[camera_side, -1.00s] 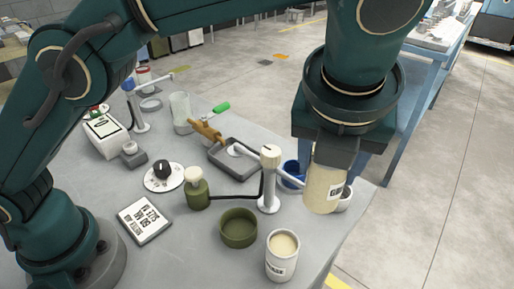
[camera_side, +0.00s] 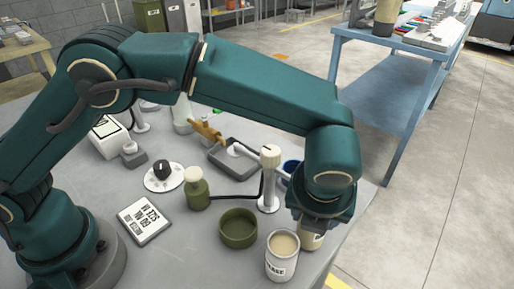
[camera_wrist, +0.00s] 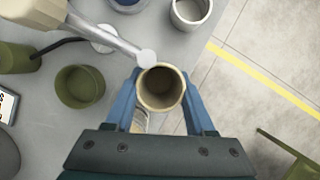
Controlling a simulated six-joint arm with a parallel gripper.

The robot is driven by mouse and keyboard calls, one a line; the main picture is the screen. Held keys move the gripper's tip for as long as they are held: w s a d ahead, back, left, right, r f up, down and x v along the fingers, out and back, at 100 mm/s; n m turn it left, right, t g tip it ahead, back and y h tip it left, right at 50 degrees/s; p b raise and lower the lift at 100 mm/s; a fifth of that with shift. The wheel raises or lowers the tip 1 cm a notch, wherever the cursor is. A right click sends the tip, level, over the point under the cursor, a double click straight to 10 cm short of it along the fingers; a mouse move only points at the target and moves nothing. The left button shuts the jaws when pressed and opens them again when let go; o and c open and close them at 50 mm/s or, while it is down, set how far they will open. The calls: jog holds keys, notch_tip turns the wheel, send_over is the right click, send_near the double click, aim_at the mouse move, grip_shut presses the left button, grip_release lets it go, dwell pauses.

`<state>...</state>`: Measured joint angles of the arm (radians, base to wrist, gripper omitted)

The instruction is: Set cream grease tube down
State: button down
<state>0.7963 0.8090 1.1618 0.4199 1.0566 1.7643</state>
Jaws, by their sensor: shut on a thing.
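The cream grease tube (camera_wrist: 162,92) is between the two blue fingers of my gripper (camera_wrist: 160,82) in the wrist view, its round, hollow-looking end facing the camera. In the side view only a small cream part of the tube (camera_side: 313,241) shows below my gripper (camera_side: 318,222), low over the table's right edge. Whether its bottom touches the table is hidden. A white grease can (camera_side: 282,258) with cream contents stands just left of the held tube in the side view.
A green bowl (camera_side: 238,229), a white dispenser post (camera_side: 268,180) and an olive pot (camera_side: 197,189) stand to the left. A blue cup (camera_side: 290,168) is behind. A white cup (camera_wrist: 190,12) is above the tube in the wrist view. The table edge is close on the right.

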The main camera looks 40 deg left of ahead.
jog(key=shift+w+a, duration=0.4)
jog(key=shift+w, duration=0.45)
jog(key=shift+f, duration=0.6)
jog(key=shift+f, duration=0.1)
jog(key=shift+c, duration=1.2)
grip_release()
